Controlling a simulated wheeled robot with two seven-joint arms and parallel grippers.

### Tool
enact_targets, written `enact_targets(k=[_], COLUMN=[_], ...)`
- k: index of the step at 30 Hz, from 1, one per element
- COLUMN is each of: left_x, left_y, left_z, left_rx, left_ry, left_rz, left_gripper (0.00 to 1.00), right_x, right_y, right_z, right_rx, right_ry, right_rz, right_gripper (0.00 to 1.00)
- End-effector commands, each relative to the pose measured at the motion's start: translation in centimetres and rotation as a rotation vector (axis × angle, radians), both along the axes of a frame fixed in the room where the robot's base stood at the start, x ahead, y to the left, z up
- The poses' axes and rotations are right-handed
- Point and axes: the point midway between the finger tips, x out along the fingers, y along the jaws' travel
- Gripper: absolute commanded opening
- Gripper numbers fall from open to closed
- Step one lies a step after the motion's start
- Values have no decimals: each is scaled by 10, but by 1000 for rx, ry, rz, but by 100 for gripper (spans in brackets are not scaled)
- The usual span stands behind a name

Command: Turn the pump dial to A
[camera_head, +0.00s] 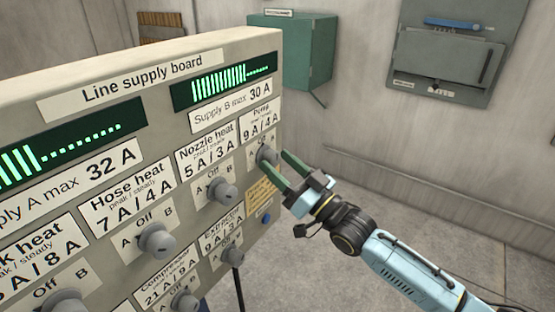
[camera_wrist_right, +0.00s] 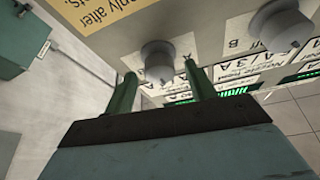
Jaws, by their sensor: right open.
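The pump dial (camera_head: 267,155) is a grey round knob under the Pump 9 A / 4 A label, at the right end of the line supply board. It also shows in the right wrist view (camera_wrist_right: 157,58). My right gripper (camera_head: 275,163) is open, its two green fingers pointing at the board right by this dial. In the wrist view the dial appears between the fingertips (camera_wrist_right: 159,70); I cannot tell whether they touch it. The fingers partly hide the dial and its markings in the head view, so its setting cannot be read. My left gripper is out of view.
A yellow note (camera_head: 262,194) and a blue button (camera_head: 266,219) sit under the pump dial. A green wall box (camera_head: 300,50) hangs behind.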

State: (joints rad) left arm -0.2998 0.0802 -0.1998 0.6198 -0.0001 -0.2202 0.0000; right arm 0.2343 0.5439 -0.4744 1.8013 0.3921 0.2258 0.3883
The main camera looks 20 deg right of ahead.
Motion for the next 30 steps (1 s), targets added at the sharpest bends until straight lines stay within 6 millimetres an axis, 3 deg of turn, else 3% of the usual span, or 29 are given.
enact_targets(k=[14, 24, 30], left_x=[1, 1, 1], left_y=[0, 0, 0], left_z=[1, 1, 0], left_rx=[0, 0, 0], left_ry=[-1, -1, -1], left_rz=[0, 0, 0], left_gripper=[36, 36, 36], right_x=[10, 10, 10], right_y=[7, 7, 6], right_z=[4, 4, 4], right_rx=[-2, -2, -16], right_ry=[1, 1, -10], right_rz=[0, 0, -1], right_gripper=[54, 11, 11])
